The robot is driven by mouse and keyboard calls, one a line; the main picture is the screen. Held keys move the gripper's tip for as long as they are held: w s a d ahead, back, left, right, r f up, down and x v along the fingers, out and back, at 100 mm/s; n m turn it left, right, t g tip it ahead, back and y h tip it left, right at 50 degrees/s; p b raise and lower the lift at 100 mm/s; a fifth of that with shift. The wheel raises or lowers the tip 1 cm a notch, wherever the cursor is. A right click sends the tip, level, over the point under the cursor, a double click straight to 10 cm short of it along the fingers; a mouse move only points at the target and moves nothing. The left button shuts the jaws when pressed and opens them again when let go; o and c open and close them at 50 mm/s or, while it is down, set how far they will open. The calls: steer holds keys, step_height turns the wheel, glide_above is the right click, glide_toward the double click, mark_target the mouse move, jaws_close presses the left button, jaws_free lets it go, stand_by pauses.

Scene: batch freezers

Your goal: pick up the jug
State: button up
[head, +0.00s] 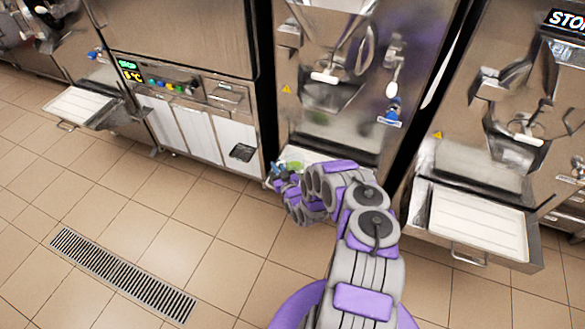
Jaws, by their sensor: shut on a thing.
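My gripper (281,176) is at the end of my grey and purple arm, low in front of the middle freezer. It is shut on a small, pale green thing (294,166) that I take to be the jug. Only a small part of it shows beside the fingers. My wrist and arm hide the rest, so its full shape and tilt cannot be made out. It is close to the front tray area of the middle freezer. I cannot tell whether it touches a surface below.
The middle steel freezer (335,125) stands right behind my gripper. A white tray (478,222) juts out at the right, another tray (80,106) at the left. The left machine (190,95) has a control panel. Tiled floor with a drain grate (120,274) is free at left.

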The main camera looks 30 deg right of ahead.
mark_target(278, 163)
jaws_close()
steer(key=shift+r, duration=0.2)
steer(key=shift+r+p, duration=0.8)
steer(key=shift+r, duration=0.7)
steer(key=shift+s+r, duration=0.15)
steer(key=shift+s, duration=0.05)
steer(key=s+a+r+p, duration=0.1)
steer(key=s+p, duration=0.4)
steer(key=s, duration=1)
steer(key=shift+a+r, duration=0.15)
steer(key=shift+a, duration=0.55)
steer(key=shift+s, duration=0.2)
